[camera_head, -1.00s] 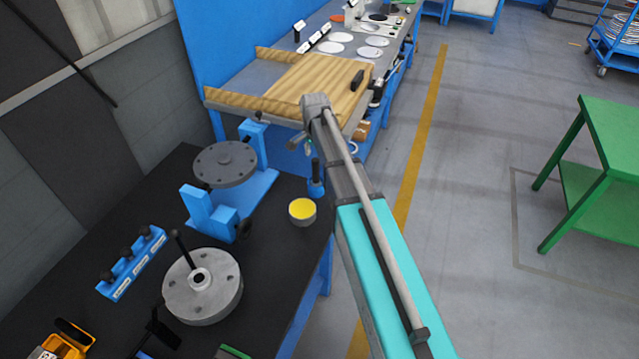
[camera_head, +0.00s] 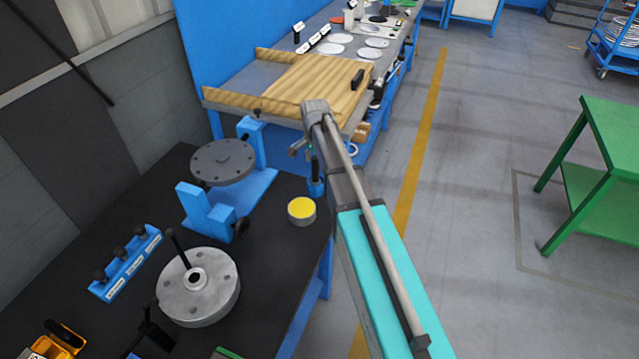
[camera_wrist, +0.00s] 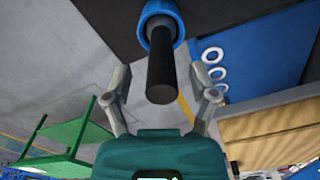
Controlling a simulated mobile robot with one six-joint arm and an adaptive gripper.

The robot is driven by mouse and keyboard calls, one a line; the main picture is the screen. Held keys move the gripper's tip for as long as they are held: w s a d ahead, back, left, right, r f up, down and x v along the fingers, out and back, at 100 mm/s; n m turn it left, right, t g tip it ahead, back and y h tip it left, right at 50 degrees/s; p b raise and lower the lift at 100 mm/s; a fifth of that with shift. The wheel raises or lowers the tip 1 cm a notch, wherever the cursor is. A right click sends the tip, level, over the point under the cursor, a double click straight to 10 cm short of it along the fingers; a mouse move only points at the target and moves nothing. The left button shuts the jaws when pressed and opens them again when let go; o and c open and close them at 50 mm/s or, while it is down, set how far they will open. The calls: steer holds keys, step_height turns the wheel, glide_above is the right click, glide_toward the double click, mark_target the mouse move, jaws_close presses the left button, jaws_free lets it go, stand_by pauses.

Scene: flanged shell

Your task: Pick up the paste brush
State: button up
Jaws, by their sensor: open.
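The paste brush appears as an upright black handle (camera_head: 315,167) in a small blue holder (camera_head: 316,187) near the far right corner of the black bench. In the wrist view the handle (camera_wrist: 161,76) points toward the camera, and the blue holder (camera_wrist: 161,22) surrounds its base. The bristles are hidden. My gripper (camera_wrist: 161,72) is open, with one finger on each side of the handle and a visible gap on both sides. In the head view my gripper (camera_head: 302,150) is partly hidden behind my arm, just beside the handle.
A tin with yellow contents (camera_head: 301,210) stands near the holder. A blue fixture with a grey flange (camera_head: 223,162) is to the left. A round metal shell (camera_head: 200,290) stands nearer on the bench (camera_head: 265,270). A wooden board (camera_head: 310,85) lies beyond.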

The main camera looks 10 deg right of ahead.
steer(key=shift+f+b, duration=0.65)
steer(key=shift+f, duration=0.25)
jaws_close()
